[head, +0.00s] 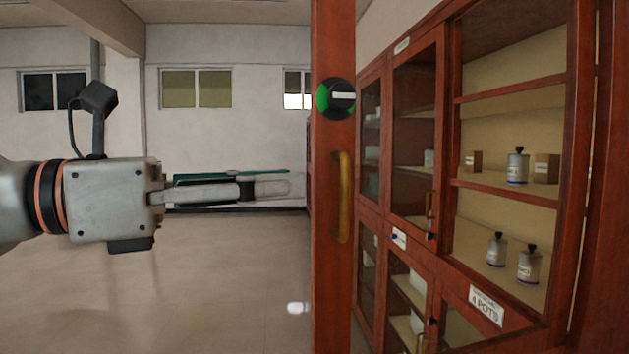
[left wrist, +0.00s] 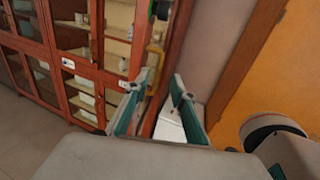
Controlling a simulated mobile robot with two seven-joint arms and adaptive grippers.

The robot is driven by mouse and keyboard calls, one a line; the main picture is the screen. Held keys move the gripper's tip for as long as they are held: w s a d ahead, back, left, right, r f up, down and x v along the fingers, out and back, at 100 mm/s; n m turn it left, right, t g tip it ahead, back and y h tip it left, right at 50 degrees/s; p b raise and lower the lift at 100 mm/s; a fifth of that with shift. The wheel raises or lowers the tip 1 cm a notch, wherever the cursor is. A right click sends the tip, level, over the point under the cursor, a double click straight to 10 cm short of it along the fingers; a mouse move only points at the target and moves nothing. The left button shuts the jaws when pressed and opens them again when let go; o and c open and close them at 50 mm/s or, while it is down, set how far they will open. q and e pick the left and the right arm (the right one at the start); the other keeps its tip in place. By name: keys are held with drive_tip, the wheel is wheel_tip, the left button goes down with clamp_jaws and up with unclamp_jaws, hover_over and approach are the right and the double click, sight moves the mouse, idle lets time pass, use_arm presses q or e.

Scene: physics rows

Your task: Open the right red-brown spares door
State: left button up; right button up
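A red-brown door (head: 333,285) stands swung out from the cabinet and shows as a narrow upright strip in the head view. My right gripper is not in view.
Behind the door, the cabinet's right upper section (head: 510,100) is open, with cans (head: 517,166) and boxes on its shelves. A "4 POTS" label (head: 486,306) is below. Glazed doors (head: 413,130) to its left are shut.

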use_arm(q)
drive_tip(key=v, duration=0.4)
drive_tip(key=w+a+f+n+t+y, duration=0.2)
drive_tip(key=w+a+f+n+t, duration=0.15)
drive_tip(key=f+n, duration=0.8)
drive_tip(key=w+a+f+n+t+y, duration=0.25)
drive_tip(key=w+f+n+t, duration=0.25)
drive_tip(key=f+n, duration=0.7)
drive_tip(key=w+a+f+n+t+y, duration=0.2)
drive_tip(key=w+a+f+n+t, duration=0.25)
drive_tip(key=f+n, duration=0.8)
drive_tip(key=s+a+f+n+g+y, duration=0.2)
drive_tip(key=s+f+n+y, duration=0.1)
drive_tip(key=f, duration=0.8)
drive_tip(key=s+a+f+n+g+y, duration=0.1)
drive_tip(key=s+f+n+y, duration=0.15)
drive_tip(key=f, duration=0.95)
drive_tip(key=s+a+f+n+g+y, duration=0.1)
drive_tip(key=s+f+n+g, duration=0.3)
drive_tip(key=s+f, duration=1.2)
drive_tip(key=shift+f+g+y, duration=0.6)
drive_tip(key=shift+f+g, duration=0.3)
drive_tip(key=shift+g, duration=0.1)
